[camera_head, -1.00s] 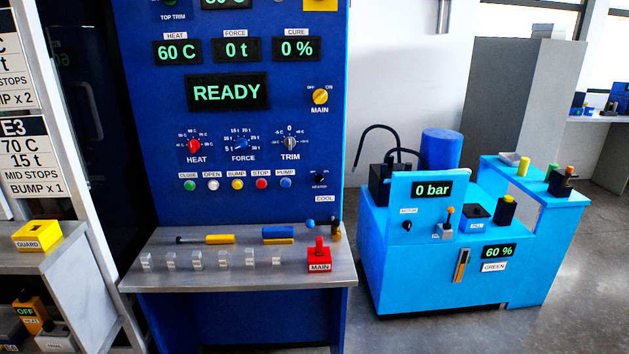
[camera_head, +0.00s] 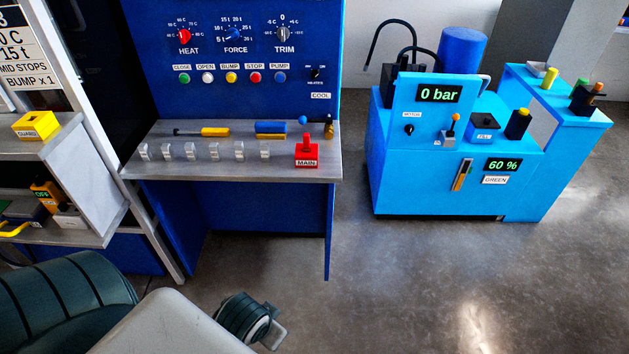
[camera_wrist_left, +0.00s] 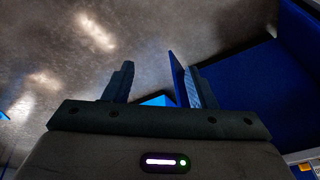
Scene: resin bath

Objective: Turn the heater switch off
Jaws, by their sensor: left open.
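The heater switch (camera_head: 316,74) is a small black knob on the blue press panel in the head view, right of the row of coloured buttons. A small label sits under it, and a COOL sign (camera_head: 320,96) is below that. The knob's on or off position is too small to read. My left gripper (camera_wrist_left: 158,82) shows in the left wrist view with its two dark fingers apart and nothing between them, over the floor and near a blue panel. In the head view my left arm is low at the bottom left, well below the switch. My right gripper is not in view.
A grey shelf (camera_head: 260,165) with clear clips, a yellow-handled tool (camera_head: 215,132) and a red MAIN lever (camera_head: 307,155) juts out below the panel. A light-blue pump unit (camera_head: 400,165) stands right. A side rack (camera_head: 85,150) stands left. The floor between is clear.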

